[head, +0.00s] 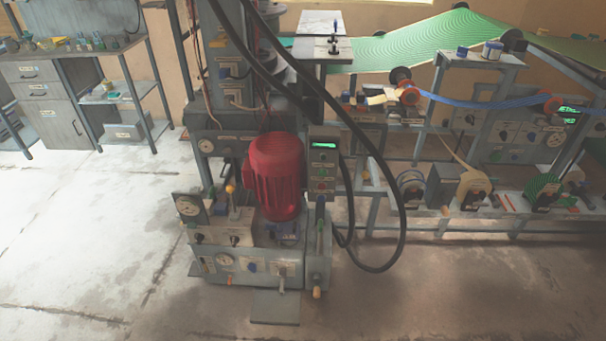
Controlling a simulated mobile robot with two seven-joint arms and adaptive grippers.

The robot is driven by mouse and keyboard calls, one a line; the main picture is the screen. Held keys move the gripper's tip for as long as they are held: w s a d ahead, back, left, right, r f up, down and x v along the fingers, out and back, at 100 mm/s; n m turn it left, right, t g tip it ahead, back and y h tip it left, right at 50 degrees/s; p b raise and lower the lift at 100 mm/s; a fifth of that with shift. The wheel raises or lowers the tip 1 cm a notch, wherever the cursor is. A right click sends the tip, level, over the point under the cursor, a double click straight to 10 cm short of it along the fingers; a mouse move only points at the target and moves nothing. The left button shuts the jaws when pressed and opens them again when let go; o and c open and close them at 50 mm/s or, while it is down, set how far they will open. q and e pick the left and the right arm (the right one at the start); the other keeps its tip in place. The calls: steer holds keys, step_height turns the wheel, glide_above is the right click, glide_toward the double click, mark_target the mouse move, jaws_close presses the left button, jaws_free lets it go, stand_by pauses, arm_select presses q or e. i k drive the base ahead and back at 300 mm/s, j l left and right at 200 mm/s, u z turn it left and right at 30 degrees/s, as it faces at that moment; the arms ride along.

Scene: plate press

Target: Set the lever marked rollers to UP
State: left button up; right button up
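I cannot tell which lever is marked rollers, as the labels are too small to read. A small black-and-blue lever or handle (334,42) stands on the light plate at the top. A tan-ended handle (317,293) points down at the lower right of the cabinet. A thin upright rod (320,215) is beside the red motor. Neither of my grippers is in view.
A red motor (276,178) and a control box with a green display (323,160) are on the machine. Black hoses (378,150) loop out at its right. A green sheet line (430,40) and bench stand behind right. A grey cabinet (48,100) is at left.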

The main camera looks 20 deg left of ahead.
mark_target(365, 175)
steer(key=i+l, duration=0.15)
steer(key=i, duration=0.35)
steer(key=i+l, duration=0.1)
steer(key=i, duration=0.35)
